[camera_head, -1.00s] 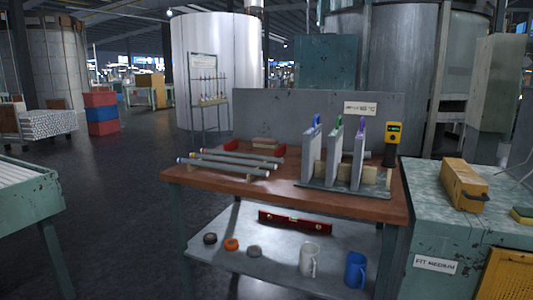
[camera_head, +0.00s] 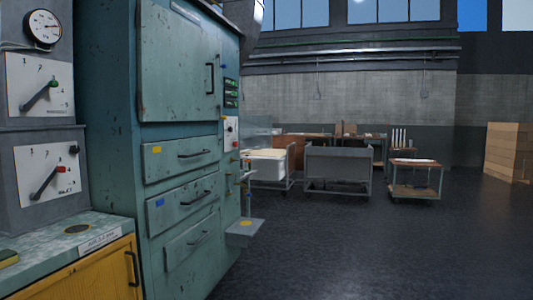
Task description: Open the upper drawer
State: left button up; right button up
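A worn teal metal cabinet (camera_head: 118,160) stands at the left. Below its large upper door (camera_head: 175,70) are three stacked drawers, all of which look shut. The upper drawer (camera_head: 165,168) has a yellow label and a dark bar handle (camera_head: 194,155). The middle drawer (camera_head: 172,208) has a blue label and a similar handle. The lowest drawer (camera_head: 180,250) has a handle and no label that I can see. Neither of my grippers is in view.
A bench with a yellow front (camera_head: 85,278) adjoins the cabinet at left, below lever panels (camera_head: 45,170). A small shelf (camera_head: 245,228) juts from the cabinet's right side. Carts (camera_head: 338,165) and a small table (camera_head: 415,166) stand farther back. The dark floor (camera_head: 380,250) is clear.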

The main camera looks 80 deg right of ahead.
aim_at(161, 160)
jog(key=z, duration=2.1)
